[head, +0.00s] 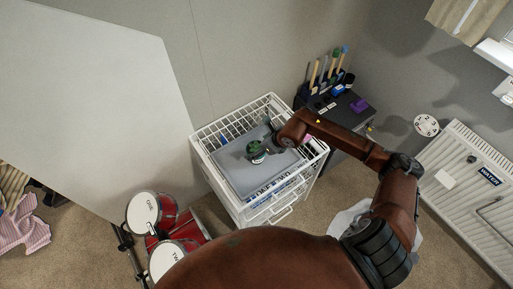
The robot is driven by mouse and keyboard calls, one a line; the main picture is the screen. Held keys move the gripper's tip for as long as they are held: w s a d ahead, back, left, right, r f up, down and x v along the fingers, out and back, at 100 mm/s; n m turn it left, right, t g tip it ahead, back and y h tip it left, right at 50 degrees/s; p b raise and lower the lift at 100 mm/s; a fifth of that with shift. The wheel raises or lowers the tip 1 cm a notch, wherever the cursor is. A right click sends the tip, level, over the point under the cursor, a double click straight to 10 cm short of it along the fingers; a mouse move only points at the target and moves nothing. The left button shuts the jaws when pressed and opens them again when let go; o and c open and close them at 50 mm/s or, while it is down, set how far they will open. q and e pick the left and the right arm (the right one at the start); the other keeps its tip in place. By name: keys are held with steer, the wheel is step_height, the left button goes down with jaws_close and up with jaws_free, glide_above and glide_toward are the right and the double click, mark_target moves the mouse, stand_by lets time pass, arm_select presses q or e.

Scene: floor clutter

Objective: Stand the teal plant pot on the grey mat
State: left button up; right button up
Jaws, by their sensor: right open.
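The grey mat (233,174) lies on top of a white wire-basket unit in the middle of the head view. The small dark teal plant pot (256,154) appears to stand on the mat, roughly upright, near its middle. My right arm reaches in from the right over the unit. My right gripper (266,146) is open, close beside the pot on its right side and partly over it. Whether its fingers touch the pot is too small to tell. My left gripper is not in view.
The white wire unit (216,184) has raised basket sides around the mat. Behind it is a dark cabinet (345,109) with brushes and small items. A red drum set (166,222) stands front left. A white radiator (465,190) is at the right.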

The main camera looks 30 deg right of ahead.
steer(key=p+v, duration=0.1)
steer(key=v, duration=0.9)
steer(key=shift+s+r, duration=0.1)
